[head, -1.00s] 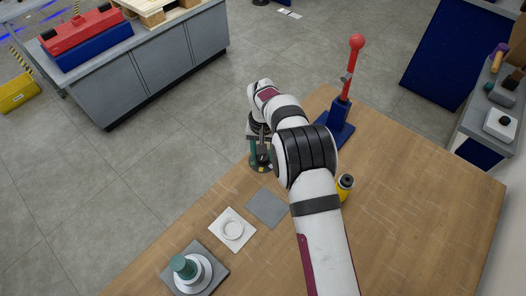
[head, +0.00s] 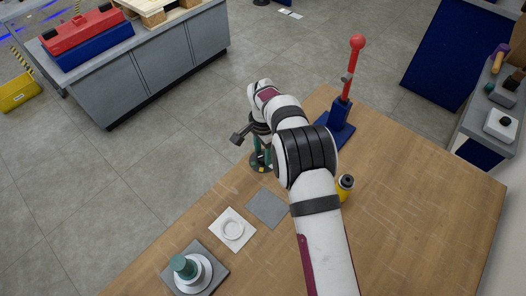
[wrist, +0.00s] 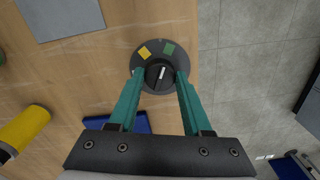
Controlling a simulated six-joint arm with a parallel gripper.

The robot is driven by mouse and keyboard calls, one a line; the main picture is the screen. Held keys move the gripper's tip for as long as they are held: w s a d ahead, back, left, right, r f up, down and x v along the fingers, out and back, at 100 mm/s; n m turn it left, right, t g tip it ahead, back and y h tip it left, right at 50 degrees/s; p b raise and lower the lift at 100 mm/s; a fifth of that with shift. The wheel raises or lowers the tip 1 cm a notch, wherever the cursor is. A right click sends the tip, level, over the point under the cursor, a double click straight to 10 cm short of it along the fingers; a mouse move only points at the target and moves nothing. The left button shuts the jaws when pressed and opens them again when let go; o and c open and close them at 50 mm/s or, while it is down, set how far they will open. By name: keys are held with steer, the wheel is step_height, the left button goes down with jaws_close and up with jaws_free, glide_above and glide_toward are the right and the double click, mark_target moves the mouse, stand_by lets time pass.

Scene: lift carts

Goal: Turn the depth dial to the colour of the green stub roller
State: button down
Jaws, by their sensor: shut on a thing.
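The depth dial (wrist: 146,81) is a dark round base with a yellow patch and a green patch on its far side, and a black knob with a white pointer mark. In the wrist view the mark points up and slightly right, roughly toward the green patch. My gripper (wrist: 160,76) has its teal fingers shut on the knob, one on each side. In the head view the dial (head: 262,169) is partly hidden by my gripper. The green stub roller (head: 184,266) stands on a white round piece on a grey plate (head: 216,269) at the lower left.
A white square with a ring (head: 232,230) and a flat grey square (head: 268,206) lie between roller and dial. A yellow bottle (head: 345,187) stands right of my arm. A blue stand with a red lever (head: 351,75) stands behind. The right of the table is clear.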

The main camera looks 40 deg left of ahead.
mark_target(263, 155)
steer(key=shift+m, duration=0.6)
steer(key=shift+c, duration=1.7)
jaws_free()
steer(key=shift+r, duration=0.1)
step_height(263, 155, up, 16)
